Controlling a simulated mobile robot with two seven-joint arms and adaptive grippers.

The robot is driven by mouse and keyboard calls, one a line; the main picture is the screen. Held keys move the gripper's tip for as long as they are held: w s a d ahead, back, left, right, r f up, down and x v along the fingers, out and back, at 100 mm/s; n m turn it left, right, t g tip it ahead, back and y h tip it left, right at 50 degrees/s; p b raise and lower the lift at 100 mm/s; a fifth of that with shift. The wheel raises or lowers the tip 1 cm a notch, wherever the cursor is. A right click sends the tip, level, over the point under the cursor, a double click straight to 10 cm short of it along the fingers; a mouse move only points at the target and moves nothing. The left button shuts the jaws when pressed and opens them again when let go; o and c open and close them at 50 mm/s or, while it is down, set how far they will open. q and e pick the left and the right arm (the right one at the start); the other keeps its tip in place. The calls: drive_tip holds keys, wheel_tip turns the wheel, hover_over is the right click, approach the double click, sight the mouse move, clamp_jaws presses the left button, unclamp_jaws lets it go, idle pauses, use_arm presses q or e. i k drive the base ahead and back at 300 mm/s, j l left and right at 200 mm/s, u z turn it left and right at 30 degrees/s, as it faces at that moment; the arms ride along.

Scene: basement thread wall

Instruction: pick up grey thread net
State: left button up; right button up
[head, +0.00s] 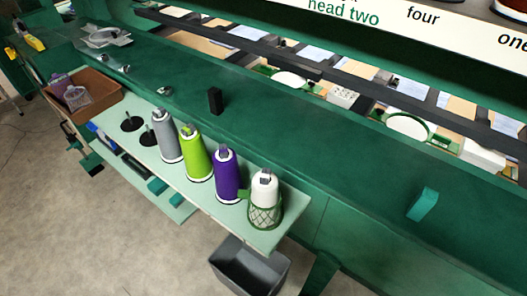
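In the head view, a brown tray (108,92) stands at the far left end of the pale green shelf. A pale greyish net-like piece (77,98) lies in it, and a purplish one (60,83) lies behind it. They are small, so I cannot be sure which is the grey thread net. A grey thread cone (167,140) stands upright on the shelf, with no net that I can make out. A white cone (265,190) at the right end has a green net (264,215) around its lower part. Neither of my grippers is in view.
A lime green cone (196,156) and a purple cone (228,180) stand between the grey and white cones. Two empty black spindle bases (131,124) are left of them. A dark grey bin (250,268) stands below the shelf. The green machine beam (330,165) runs behind.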

sight(70, 88)
drive_tip(key=u, duration=1.25)
drive_tip(key=i+j+z, duration=0.1)
drive_tip(key=j, duration=0.25)
drive_tip(key=i+j, duration=0.2)
drive_tip(key=j, duration=0.2)
drive_tip(key=i+j+z, duration=0.15)
drive_tip(key=j, duration=0.2)
drive_tip(key=i+j, duration=0.15)
drive_tip(key=j, duration=0.25)
drive_tip(key=i+j+z, duration=0.15)
drive_tip(key=j, duration=0.25)
